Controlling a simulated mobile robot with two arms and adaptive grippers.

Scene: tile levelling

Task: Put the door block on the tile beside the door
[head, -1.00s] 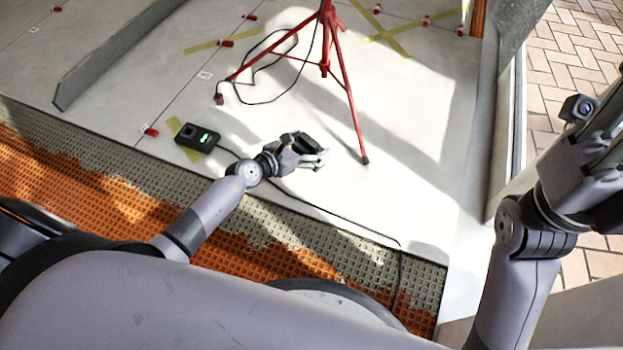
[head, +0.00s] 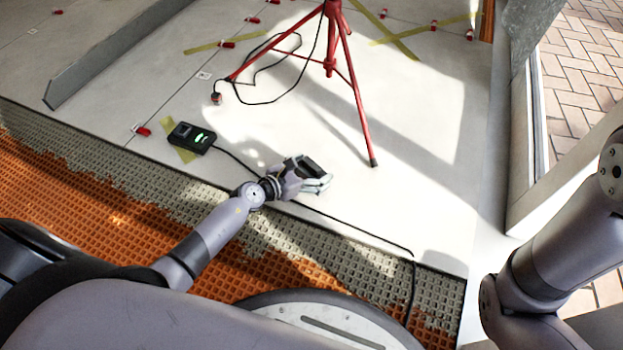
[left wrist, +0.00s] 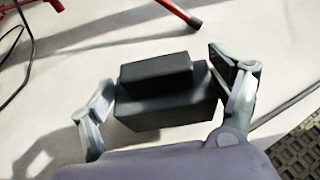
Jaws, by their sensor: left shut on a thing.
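The door block is a dark, stepped block that fills the middle of the left wrist view (left wrist: 160,92). My left gripper (head: 318,180) is shut on it, one finger at each side, over the pale tile floor. The block shows in the head view as a small dark shape (head: 313,166) at the gripper. I cannot tell whether it touches the tile. The pale tile (head: 430,205) reaches right to the doorway (head: 525,130). My right arm is at the right edge of the head view, with its gripper out of view.
A red tripod (head: 330,65) stands behind the left gripper. Brick paving (head: 580,75) lies outside.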

